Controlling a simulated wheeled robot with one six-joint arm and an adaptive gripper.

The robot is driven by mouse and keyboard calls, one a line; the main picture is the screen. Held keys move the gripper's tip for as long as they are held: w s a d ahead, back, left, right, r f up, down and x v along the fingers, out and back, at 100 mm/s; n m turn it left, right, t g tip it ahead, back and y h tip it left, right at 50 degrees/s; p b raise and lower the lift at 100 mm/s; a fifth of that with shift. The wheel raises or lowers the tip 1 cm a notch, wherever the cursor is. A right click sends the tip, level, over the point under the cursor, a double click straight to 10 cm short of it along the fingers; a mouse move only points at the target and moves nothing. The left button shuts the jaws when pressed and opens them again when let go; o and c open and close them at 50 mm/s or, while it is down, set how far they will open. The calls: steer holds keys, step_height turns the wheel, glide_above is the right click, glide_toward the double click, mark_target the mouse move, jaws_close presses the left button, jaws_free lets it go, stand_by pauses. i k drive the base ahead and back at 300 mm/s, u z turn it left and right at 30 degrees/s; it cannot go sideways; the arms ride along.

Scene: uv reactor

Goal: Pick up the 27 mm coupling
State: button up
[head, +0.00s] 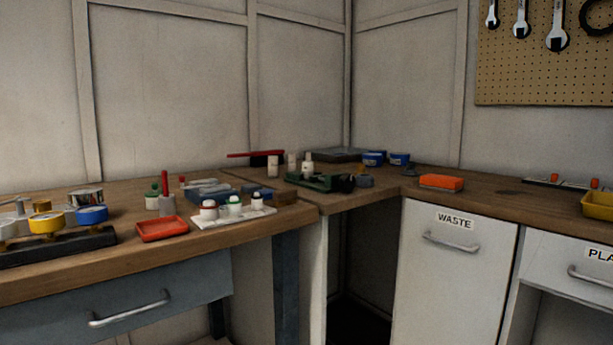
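I cannot make out which thing is the 27 mm coupling; no size marking is readable at this distance. Small parts stand on the wooden bench at left and in the corner. They include a shiny metal cylinder (87,197) at the left and a pale upright cylinder (272,167) near the corner, with another pale cylinder (291,162) beside it. My gripper is not in this view.
A dark rack with yellow (46,222) and blue (92,215) round pieces stands at left. A red tray (162,229) lies near the bench's front edge. A green vise-like tool (320,181) stands in the corner. An orange block (441,182) lies above the WASTE cabinet (456,270). An opening gapes under the corner.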

mark_target(308, 167)
steer(key=z, duration=1.65)
steer(key=i, duration=1)
steer(key=u, duration=1.8)
